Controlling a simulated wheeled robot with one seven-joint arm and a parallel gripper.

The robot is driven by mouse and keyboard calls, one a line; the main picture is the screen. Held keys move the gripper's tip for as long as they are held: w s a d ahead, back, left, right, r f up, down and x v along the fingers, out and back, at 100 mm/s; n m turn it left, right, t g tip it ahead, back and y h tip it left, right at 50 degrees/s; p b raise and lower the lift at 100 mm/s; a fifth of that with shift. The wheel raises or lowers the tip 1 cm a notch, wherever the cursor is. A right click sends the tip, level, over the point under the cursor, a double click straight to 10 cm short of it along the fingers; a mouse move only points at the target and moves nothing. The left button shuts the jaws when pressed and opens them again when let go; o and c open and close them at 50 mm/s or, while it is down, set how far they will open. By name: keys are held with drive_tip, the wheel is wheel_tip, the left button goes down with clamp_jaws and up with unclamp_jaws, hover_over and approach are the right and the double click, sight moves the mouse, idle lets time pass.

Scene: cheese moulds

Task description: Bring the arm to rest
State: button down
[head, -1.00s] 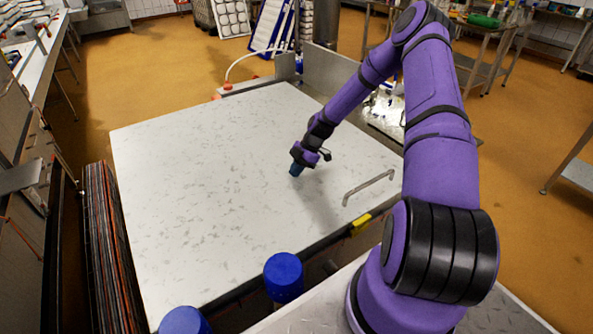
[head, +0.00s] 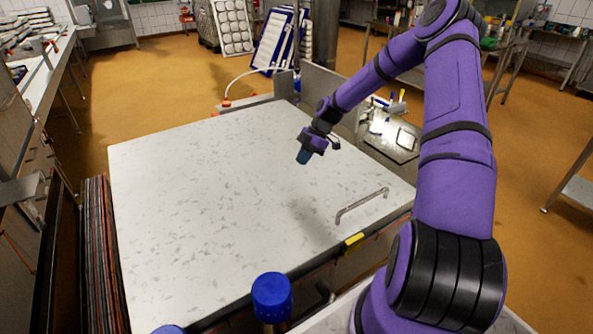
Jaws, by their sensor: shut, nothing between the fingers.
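My gripper (head: 303,157) is at the end of my purple arm, above the right part of the pale speckled tabletop (head: 190,210). Its blue fingertips point down and are shut with nothing between them. They are apart from the surface, and a soft shadow lies on the top below. My arm is bent, with its elbow high at the upper right.
A metal handle (head: 362,205) stands on the tabletop's right side. Blue-capped posts (head: 272,297) stand at the near edge. A metal tray with tools (head: 390,135) lies behind my forearm. Stacked boards (head: 103,255) stand at left. The tabletop is otherwise clear.

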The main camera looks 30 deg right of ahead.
drive_tip(key=shift+d+r, duration=0.4)
drive_tip(key=shift+r, duration=0.15)
drive_tip(key=s+a+r+m+h, duration=0.25)
drive_tip(key=s+a+r, duration=0.2)
drive_tip(key=r, duration=0.45)
drive_tip(key=s+a+r+m+h, duration=0.25)
drive_tip(key=s+r, duration=0.25)
drive_tip(key=r, duration=0.4)
drive_tip(key=s+a+r+m+h, duration=0.2)
drive_tip(key=s+a+r+m, duration=0.25)
drive_tip(key=r, duration=0.45)
drive_tip(key=s+a+r+m+t, duration=0.2)
drive_tip(key=s+r+m, duration=0.2)
drive_tip(key=s, duration=0.7)
drive_tip(key=s+a+r+m+t, duration=0.3)
drive_tip(key=s+r+m, duration=0.1)
drive_tip(key=s, duration=0.7)
drive_tip(key=shift+s+r+m, duration=0.15)
drive_tip(key=shift+r+m, duration=0.2)
drive_tip(key=shift+r, duration=0.5)
